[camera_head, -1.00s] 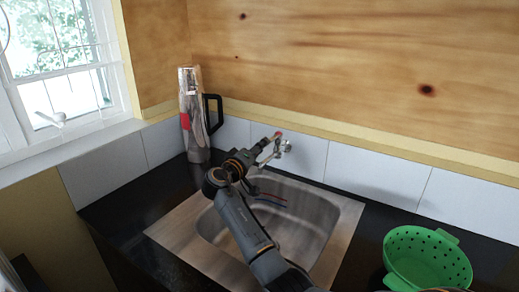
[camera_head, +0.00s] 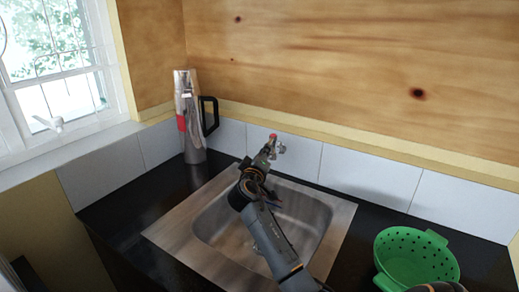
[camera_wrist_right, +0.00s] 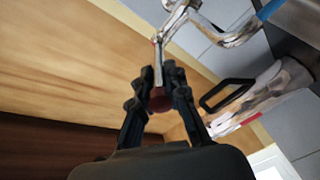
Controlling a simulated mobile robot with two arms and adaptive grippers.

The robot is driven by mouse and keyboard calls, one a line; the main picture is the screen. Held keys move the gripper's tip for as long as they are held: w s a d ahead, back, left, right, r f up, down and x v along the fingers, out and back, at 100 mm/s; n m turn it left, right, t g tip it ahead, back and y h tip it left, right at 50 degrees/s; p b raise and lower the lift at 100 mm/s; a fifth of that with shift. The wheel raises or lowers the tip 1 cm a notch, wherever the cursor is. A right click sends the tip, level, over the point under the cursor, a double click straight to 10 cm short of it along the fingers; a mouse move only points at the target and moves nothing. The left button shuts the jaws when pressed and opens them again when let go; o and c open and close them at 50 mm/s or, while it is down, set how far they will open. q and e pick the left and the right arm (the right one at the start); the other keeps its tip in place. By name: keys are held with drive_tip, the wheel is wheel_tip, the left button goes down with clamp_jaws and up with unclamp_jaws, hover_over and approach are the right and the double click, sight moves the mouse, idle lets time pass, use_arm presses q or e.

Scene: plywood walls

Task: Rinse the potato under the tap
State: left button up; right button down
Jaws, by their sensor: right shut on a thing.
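The metal tap (camera_head: 279,149) is on the tiled wall behind the steel sink (camera_head: 318,205); it also shows in the right wrist view (camera_wrist_right: 181,14). A slim tap lever (camera_wrist_right: 158,62) with a dark red rounded end (camera_wrist_right: 159,100) lies between the fingers of my right gripper (camera_wrist_right: 162,71), which is shut on it. In the head view my right gripper (camera_head: 263,160) is at the tap, above the back of the sink. A blue piece (camera_wrist_right: 270,9) shows at the spout's end; I cannot tell what it is. I cannot make out a potato; my arm hides part of the basin.
A green colander (camera_head: 415,260) stands on the black counter (camera_head: 355,240) to the right of the sink. A tall jug-like container (camera_head: 190,125) with a black handle stands at the back left corner. The window is at the left. The counter left of the sink is clear.

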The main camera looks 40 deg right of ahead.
drive_tip(key=shift+s+f, duration=0.1)
drive_tip(key=c, duration=1.3)
unclamp_jaws()
drive_tip(key=shift+c, duration=0.2)
wheel_tip(320, 180, up, 10)
